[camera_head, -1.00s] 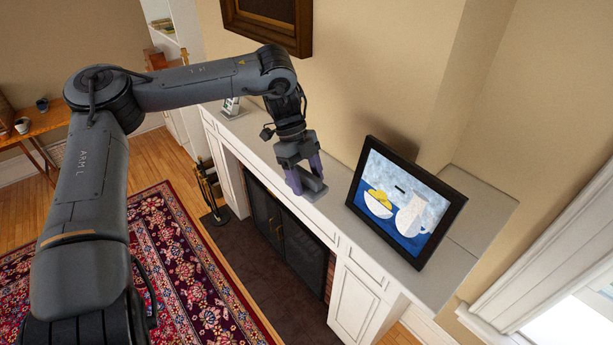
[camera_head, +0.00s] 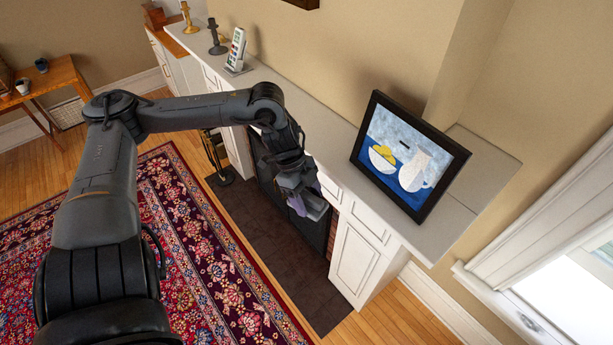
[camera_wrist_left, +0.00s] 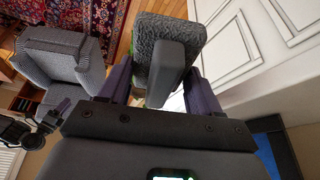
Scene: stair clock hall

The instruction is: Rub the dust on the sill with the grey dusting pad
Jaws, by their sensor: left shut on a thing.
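My left gripper (camera_head: 305,205) is shut on the grey dusting pad (camera_head: 317,210), in front of the mantel's front edge in the head view. In the left wrist view the pad (camera_wrist_left: 168,45) shows a rough grey face and a smooth grey block. The purple fingers of the left gripper (camera_wrist_left: 160,92) lie on both sides of the block. The white window sill (camera_head: 492,297) is at the lower right of the head view, well apart from the pad.
A framed still-life picture (camera_head: 408,155) leans on the white mantel shelf (camera_head: 325,120), between gripper and window. Candlesticks (camera_head: 217,38) and a small white device (camera_head: 238,48) stand at its far end. A patterned rug (camera_head: 215,240) covers the floor. A grey armchair (camera_wrist_left: 62,65) shows in the wrist view.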

